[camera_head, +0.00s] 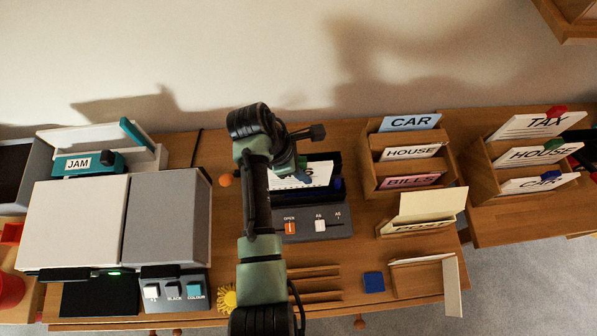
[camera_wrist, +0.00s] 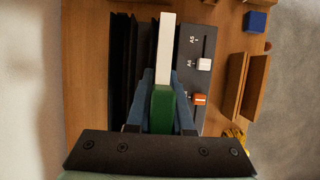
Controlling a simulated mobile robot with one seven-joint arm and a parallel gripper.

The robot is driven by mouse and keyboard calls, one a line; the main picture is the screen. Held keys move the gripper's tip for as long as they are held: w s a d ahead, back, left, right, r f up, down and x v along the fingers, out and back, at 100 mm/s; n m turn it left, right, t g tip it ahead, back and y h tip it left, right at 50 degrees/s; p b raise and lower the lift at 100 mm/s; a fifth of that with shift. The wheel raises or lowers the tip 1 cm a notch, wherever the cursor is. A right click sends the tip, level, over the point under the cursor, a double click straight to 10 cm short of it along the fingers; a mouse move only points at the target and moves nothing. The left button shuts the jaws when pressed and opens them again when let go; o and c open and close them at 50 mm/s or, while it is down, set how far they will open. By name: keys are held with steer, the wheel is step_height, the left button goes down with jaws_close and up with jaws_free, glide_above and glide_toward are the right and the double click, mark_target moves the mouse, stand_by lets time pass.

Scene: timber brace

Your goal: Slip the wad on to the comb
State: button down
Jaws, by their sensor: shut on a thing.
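The wad (camera_head: 318,173) is a white paper stack with dark marks, upright at the binding machine (camera_head: 315,224). In the wrist view the wad (camera_wrist: 166,42) shows edge-on as a narrow white strip, with a green piece (camera_wrist: 161,110) at its near end between my blue fingers. My gripper (camera_wrist: 162,88) is shut on it, over the machine's black part (camera_wrist: 122,62). In the head view my arm covers the machine's left side and part of the wad. I cannot make out the comb clearly, nor tell whether the wad touches it.
The machine has an orange OPEN switch (camera_head: 290,227) and a white size slider (camera_head: 320,226). A printer (camera_head: 165,220) stands left. Card racks (camera_head: 372,175) and a POST holder (camera_head: 415,228) stand right. A blue block (camera_head: 373,282) lies near the front edge.

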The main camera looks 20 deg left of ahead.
mark_target(305, 186)
steer(key=shift+s+d+r+p, duration=0.1)
steer(key=shift+r+p, duration=0.05)
steer(key=shift+p, duration=0.3)
steer(key=shift+f+b, duration=0.45)
steer(key=shift+f, duration=0.55)
steer(key=shift+p, duration=0.7)
steer(key=shift+f, duration=0.15)
stand_by(0.4)
steer(key=shift+f+b, duration=1.95)
steer(key=shift+f, duration=0.7)
steer(key=shift+c, duration=1.2)
jaws_free()
